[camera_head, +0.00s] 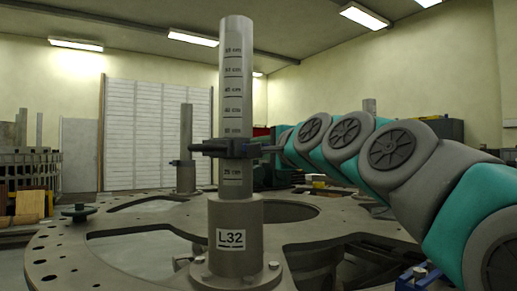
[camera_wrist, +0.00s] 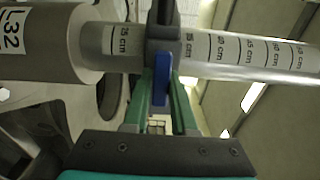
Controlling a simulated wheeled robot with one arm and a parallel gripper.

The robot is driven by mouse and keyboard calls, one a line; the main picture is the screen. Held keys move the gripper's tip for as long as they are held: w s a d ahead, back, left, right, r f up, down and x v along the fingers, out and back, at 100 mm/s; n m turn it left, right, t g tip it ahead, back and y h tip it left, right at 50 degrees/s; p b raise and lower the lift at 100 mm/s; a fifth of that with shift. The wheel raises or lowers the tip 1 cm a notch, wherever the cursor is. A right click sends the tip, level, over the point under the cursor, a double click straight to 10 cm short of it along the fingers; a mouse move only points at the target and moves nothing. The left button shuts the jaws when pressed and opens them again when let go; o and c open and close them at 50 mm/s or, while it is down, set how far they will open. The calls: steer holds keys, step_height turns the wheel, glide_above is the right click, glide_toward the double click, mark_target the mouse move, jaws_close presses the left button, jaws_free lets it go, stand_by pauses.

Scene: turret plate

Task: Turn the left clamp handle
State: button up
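A grey post (camera_head: 235,80) labelled L32 stands upright in a thicker sleeve and carries a printed cm scale. A dark clamp (camera_head: 226,148) is around the post, just above the 25 cm mark. The clamp (camera_wrist: 162,35) also shows in the wrist view, with a blue handle (camera_wrist: 160,82) pointing toward the camera. My gripper (camera_wrist: 162,95) has one green finger on each side of the blue handle and appears closed on it. In the head view my gripper (camera_head: 269,148) is at the right side of the clamp, where the handle cannot be made out.
The post's bolted flange sits on a large round plate (camera_head: 130,215) with wide cutouts and holes. Another post (camera_head: 186,135) with a clamp stands behind on the left, and a third post top shows behind my arm. A small round knob (camera_head: 78,212) is near the plate's left edge.

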steer(key=o, duration=0.4)
steer(key=shift+s, duration=0.1)
steer(key=b+v, duration=0.1)
steer(key=v, duration=0.6)
steer(key=shift+s+d, duration=0.2)
stand_by(0.4)
